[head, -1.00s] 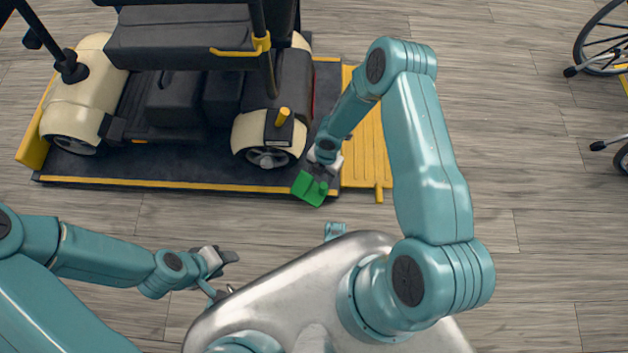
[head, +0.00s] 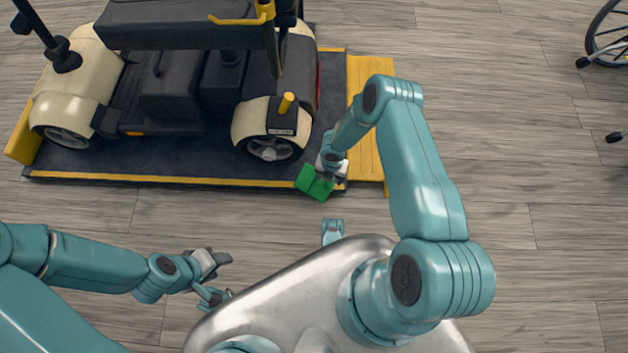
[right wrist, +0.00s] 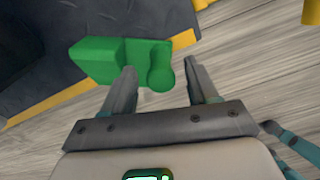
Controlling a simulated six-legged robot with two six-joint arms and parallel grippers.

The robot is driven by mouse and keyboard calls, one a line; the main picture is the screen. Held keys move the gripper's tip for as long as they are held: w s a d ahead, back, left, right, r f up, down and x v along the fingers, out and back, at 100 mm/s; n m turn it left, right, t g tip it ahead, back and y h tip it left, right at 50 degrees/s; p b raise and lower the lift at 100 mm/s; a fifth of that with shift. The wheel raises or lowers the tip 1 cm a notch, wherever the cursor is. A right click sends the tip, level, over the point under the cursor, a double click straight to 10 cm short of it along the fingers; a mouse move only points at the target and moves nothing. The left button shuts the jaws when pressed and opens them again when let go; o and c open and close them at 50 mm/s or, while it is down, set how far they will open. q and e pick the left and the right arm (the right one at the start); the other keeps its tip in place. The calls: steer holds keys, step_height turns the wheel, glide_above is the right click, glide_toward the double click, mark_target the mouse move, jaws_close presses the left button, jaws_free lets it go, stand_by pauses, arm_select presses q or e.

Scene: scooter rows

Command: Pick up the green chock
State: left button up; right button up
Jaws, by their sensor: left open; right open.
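The green chock (head: 310,180) lies at the front edge of the dark platform, below the scooter's right-hand wheel in the head view. In the right wrist view the chock (right wrist: 100,62) has a flat wedge part at the left and a rounded knob at the right. My right gripper (head: 328,173) is open, close over the chock. In the right wrist view its fingers (right wrist: 161,70) stand on either side of the knob, the left finger overlapping the chock; contact cannot be told. My left gripper (head: 227,276) is open and empty, away from the chock.
The cream and black scooter (head: 274,120) stands on the dark platform (head: 190,168) with yellow edging. A yellow ramp (head: 364,150) adjoins at the right, partly behind my right arm. A wheelchair wheel (head: 608,35) shows at the far right.

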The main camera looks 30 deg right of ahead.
steer(key=f, duration=0.1)
steer(key=f+b, duration=0.1)
steer(key=f, duration=0.1)
steer(key=shift+s+a+f, duration=0.1)
steer(key=shift+s+f, duration=0.1)
steer(key=shift+f, duration=0.1)
steer(key=shift+f+b, duration=0.4)
arm_select(q)
steer(key=shift+w+a+f, duration=0.1)
steer(key=shift+w+f, duration=0.2)
steer(key=shift+f, duration=0.25)
steer(key=shift+w+f, duration=0.3)
steer(key=shift+f, duration=0.2)
arm_select(e)
steer(key=shift+r, duration=0.1)
jaws_close()
